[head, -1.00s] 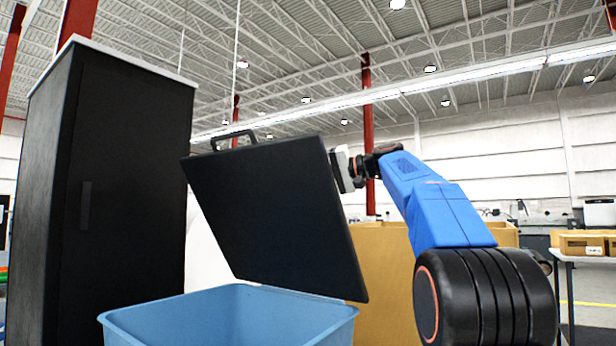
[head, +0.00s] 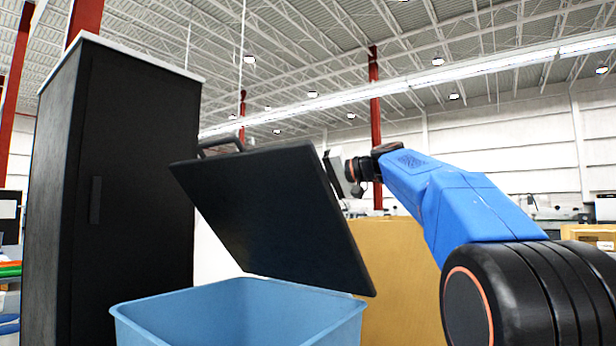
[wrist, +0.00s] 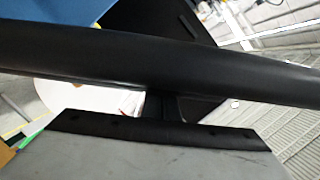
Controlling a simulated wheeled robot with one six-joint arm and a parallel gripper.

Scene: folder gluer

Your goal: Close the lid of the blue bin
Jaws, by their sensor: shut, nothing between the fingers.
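The blue bin (head: 240,312) stands at the bottom centre of the head view, its top open. Its black lid (head: 270,215) is raised on the hinge side and tilts over the opening. A handle (head: 220,146) sits on the lid's upper edge. My gripper (head: 343,173) is at the lid's right side, near its back face; the lid partly hides it, and contact is unclear. It is shut with nothing held. In the wrist view the lid's dark edge (wrist: 130,62) crosses close ahead of my gripper (wrist: 160,128).
A tall black cabinet (head: 120,190) stands left of the bin. A large tan box (head: 395,275) stands behind the bin to the right. Cardboard boxes (head: 590,236) show at the far right. Open air is above the lid.

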